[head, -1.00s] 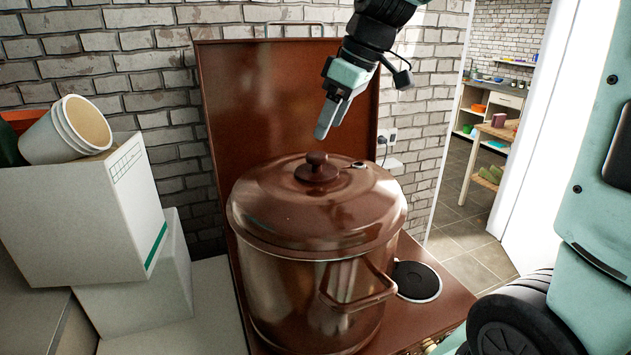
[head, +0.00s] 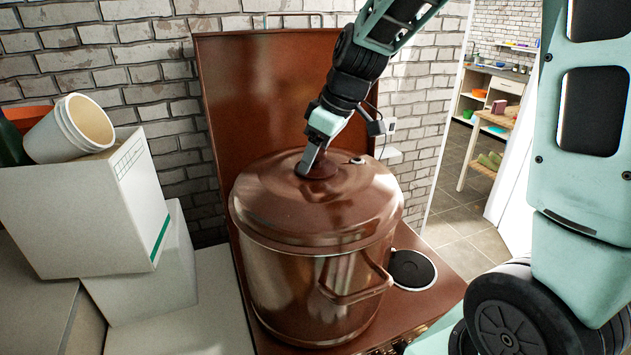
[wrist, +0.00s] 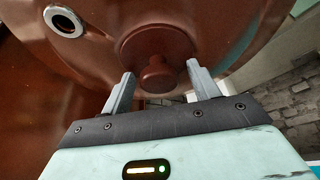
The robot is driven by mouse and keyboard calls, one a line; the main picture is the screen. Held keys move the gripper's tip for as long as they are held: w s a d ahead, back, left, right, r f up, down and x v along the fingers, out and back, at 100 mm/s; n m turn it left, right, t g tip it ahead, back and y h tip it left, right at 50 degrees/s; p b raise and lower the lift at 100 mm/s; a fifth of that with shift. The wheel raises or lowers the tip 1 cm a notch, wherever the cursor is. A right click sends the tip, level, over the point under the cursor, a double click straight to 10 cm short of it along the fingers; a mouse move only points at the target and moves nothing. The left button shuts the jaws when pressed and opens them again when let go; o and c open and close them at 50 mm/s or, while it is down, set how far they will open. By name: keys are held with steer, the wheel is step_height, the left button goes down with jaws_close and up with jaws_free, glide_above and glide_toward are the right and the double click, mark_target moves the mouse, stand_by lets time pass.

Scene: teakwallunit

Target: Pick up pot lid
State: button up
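The pot lid (head: 270,205) is a shiny brown dome with a round knob, sitting on a large brown pot (head: 285,285) on the stove. In the wrist view, the lid (wrist: 215,30) fills the upper part, and its knob (wrist: 157,75) lies between my fingers. My gripper (wrist: 158,82) is open, with one finger on each side of the knob and a visible gap to it. In the head view, my gripper (head: 309,165) points down at the lid's centre and hides most of the knob.
A black hotplate (head: 412,270) is to the right of the pot. The raised brown stove cover (head: 255,100) stands behind it. White boxes (head: 75,215) with stacked cups (head: 72,130) stand at left. A brick wall is behind, with a doorway at right.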

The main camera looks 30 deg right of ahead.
jaws_close()
steer(key=shift+w+r, duration=0.1)
steer(key=shift+r, duration=0.05)
steer(key=shift+r, duration=0.3)
step_height(320, 180, up, 9)
steer(key=shift+r+b, duration=0.1)
steer(key=shift+b, duration=1.15)
steer(key=shift+r, duration=0.15)
step_height(320, 180, up, 4)
steer(key=p, duration=0.3)
